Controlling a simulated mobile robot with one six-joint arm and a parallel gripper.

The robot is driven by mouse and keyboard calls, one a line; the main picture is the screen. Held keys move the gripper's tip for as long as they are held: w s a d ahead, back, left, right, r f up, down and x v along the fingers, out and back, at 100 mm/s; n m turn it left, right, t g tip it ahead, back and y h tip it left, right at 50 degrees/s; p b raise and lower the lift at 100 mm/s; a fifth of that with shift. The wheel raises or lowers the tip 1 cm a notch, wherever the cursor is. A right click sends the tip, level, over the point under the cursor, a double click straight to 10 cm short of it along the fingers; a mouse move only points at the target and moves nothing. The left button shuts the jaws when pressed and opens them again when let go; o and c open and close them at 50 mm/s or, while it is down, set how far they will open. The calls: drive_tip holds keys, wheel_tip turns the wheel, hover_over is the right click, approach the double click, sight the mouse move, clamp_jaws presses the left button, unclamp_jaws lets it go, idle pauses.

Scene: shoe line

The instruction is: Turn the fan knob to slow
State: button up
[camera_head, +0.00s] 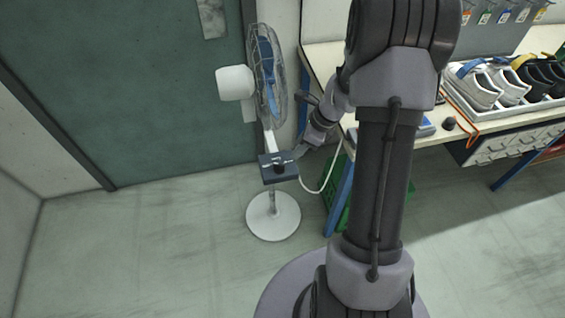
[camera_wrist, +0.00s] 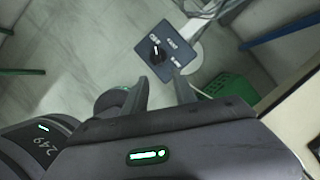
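The white standing fan (camera_head: 266,85) has a dark control box (camera_head: 267,178) on its pole, also seen in the wrist view (camera_wrist: 143,64). A black knob (camera_wrist: 156,55) sits on the box face, with a short white pointer mark and small white labels around it. The labels are too small to read surely, so I cannot tell the setting. My gripper (camera_wrist: 161,84) is open and empty; its two fingers stand apart, with the knob ahead between their tips. In the head view my gripper (camera_head: 296,154) is at the box's upper right edge; contact cannot be told.
The fan's round white base (camera_head: 273,216) stands on clear floor before a green door (camera_head: 120,90). Right of it are a workbench with a blue leg (camera_head: 340,195), a green crate (camera_head: 343,212) and a white cable (camera_head: 327,180). Shoes (camera_head: 480,90) lie on the bench tray.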

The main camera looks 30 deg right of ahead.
sight(284, 165)
drive_tip(key=b+x, duration=0.3)
drive_tip(key=x, duration=0.7)
drive_tip(key=shift+a+f, duration=0.15)
clamp_jaws()
